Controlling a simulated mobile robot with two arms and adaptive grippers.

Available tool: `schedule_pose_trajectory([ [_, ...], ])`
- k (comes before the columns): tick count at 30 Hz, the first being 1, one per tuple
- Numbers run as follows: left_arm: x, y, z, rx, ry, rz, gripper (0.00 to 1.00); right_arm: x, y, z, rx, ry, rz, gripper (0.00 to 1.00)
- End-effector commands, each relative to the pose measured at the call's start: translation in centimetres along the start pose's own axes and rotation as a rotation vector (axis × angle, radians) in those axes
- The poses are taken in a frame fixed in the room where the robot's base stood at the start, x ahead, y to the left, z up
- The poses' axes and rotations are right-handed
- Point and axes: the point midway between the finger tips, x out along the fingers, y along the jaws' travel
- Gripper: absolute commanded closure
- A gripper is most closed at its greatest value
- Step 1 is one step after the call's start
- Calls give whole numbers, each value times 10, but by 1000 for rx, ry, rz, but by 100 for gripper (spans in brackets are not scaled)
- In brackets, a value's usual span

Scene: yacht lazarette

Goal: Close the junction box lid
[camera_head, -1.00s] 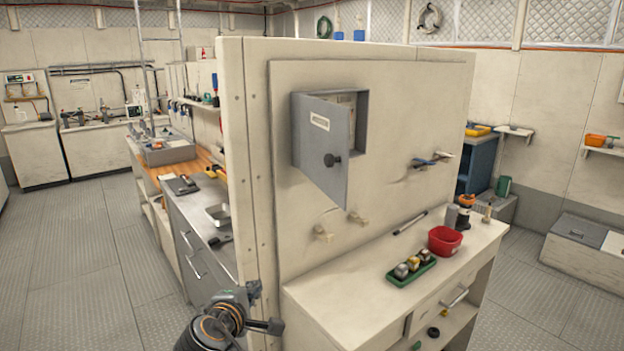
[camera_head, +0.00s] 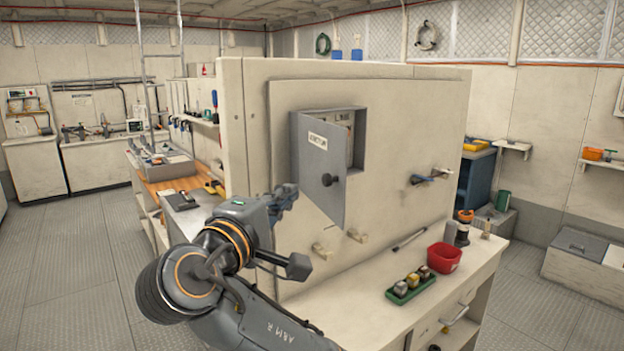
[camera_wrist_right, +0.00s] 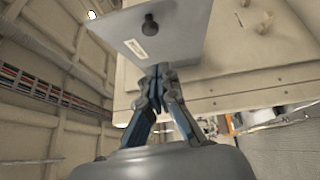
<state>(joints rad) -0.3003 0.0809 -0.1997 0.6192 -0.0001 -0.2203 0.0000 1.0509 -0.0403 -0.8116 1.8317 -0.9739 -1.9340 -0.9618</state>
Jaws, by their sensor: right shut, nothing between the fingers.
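The grey junction box (camera_head: 355,130) is mounted on the upright cream panel. Its lid (camera_head: 318,165) stands open, swung out toward me, with a label and a dark round knob (camera_head: 327,180) on its outer face. Part of the box's inside shows behind the lid. My right gripper (camera_head: 292,190) is shut and empty, to the left of the lid and slightly lower. In the right wrist view, the fingertips (camera_wrist_right: 160,72) point toward the lid (camera_wrist_right: 185,30), near its edge. I cannot tell whether they touch it. My left gripper is not in view.
Below the box, a cream bench holds a green tray (camera_head: 392,295) of several small parts and a red bin (camera_head: 444,257). Open floor lies at the left.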

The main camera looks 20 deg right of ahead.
Motion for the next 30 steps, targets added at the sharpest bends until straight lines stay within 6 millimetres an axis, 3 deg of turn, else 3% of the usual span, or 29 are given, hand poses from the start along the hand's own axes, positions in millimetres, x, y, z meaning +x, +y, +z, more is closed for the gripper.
schedule_pose_trajectory([
  [3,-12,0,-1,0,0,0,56,22,3,8,-1,-3,1,100],
  [9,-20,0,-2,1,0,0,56,37,1,24,-2,-1,-1,100],
  [25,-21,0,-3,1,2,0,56,42,-1,28,-1,3,0,100],
  [30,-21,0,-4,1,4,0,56,53,-2,30,0,33,0,100],
])
